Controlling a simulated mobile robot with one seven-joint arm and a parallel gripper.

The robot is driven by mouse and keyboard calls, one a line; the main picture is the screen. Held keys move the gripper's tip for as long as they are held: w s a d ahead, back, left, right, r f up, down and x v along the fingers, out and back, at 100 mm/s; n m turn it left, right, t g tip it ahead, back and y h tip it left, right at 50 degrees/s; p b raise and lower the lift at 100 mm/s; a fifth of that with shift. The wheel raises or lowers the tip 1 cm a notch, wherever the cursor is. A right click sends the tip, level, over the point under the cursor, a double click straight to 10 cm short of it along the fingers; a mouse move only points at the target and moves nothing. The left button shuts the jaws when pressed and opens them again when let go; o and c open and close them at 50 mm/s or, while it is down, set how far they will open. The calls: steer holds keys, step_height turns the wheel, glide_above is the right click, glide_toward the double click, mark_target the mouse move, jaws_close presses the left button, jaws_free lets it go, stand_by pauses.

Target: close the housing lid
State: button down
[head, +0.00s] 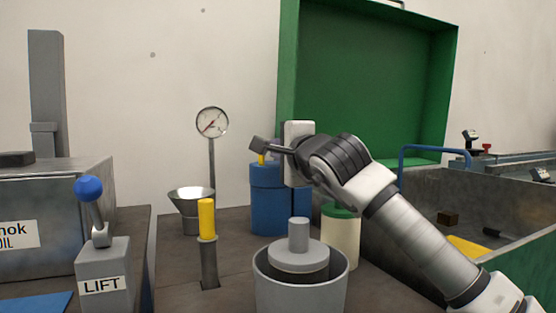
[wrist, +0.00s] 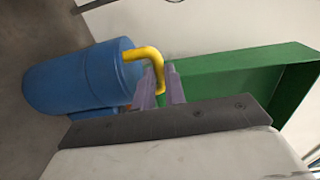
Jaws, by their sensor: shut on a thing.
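The green lid (head: 375,85) stands raised above the grey housing (head: 430,205) at the right of the head view, its hollow inner side showing. It also shows in the wrist view (wrist: 235,95). My gripper (head: 262,146) is at the left of the lid, in front of the wall. In the wrist view my gripper (wrist: 160,80) has its two fingers around a bent yellow handle (wrist: 145,53) and is shut on it. A bit of the yellow handle shows under the fingers in the head view (head: 262,159).
Blue canisters (head: 268,205) stand below my gripper. A cream jar with a green cap (head: 340,235), a grey pot (head: 300,290), a yellow-topped post (head: 207,220), a funnel (head: 190,200) and a gauge (head: 212,122) stand nearby. A LIFT lever (head: 90,190) is at left.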

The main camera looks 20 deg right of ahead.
steer(key=shift+f, duration=0.15)
stand_by(0.3)
steer(key=c, duration=1.5)
jaws_free()
steer(key=shift+o, duration=0.2)
steer(key=s, duration=1.4)
steer(key=shift+p, duration=0.3)
